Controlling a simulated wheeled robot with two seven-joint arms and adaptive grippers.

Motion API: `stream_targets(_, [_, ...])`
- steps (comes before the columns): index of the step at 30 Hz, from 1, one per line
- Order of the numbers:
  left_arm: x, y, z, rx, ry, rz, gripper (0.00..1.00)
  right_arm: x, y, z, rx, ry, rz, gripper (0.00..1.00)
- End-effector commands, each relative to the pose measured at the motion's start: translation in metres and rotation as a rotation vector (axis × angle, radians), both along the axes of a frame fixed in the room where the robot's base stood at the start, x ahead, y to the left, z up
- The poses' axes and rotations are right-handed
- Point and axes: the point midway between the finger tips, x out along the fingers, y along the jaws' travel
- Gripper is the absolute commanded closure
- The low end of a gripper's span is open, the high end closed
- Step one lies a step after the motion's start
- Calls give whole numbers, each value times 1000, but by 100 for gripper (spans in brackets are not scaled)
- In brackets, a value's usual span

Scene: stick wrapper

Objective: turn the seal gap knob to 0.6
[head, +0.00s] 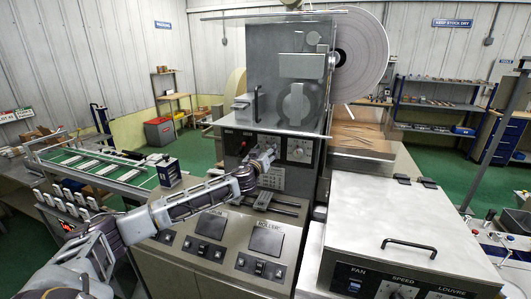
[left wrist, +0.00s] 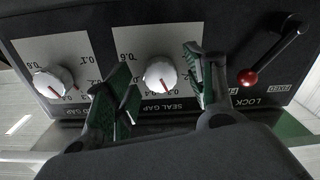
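The seal gap knob (left wrist: 160,74) is white and round with a red pointer mark, on a white scale plate lettered SEAL GAP, which appears upside down in the left wrist view. Its red mark points toward the picture's lower edge, near small numbers I cannot read surely. My left gripper (left wrist: 158,82) is open, its green-padded fingers on either side of this knob; I cannot tell whether they touch it. In the head view my left gripper (head: 262,161) is at the machine's front panel and hides the knob. My right gripper is not in view.
Another white knob (left wrist: 54,82) sits left of the fingers. In the head view, a clear guard (head: 272,75) stands above the panel and a handled cover (head: 400,215) is at right.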

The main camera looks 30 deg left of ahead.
Motion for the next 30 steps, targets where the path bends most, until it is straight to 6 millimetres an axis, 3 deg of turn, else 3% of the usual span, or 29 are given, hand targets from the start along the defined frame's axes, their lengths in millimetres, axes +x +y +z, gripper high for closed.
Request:
stream_targets(1, [0, 0, 0, 0, 0, 0, 50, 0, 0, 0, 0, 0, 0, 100])
stream_targets(11, [0, 0, 0, 0, 0, 0, 91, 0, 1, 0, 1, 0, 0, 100])
stream_targets(30, [0, 0, -3, 67, 17, 0, 91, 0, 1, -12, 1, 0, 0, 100])
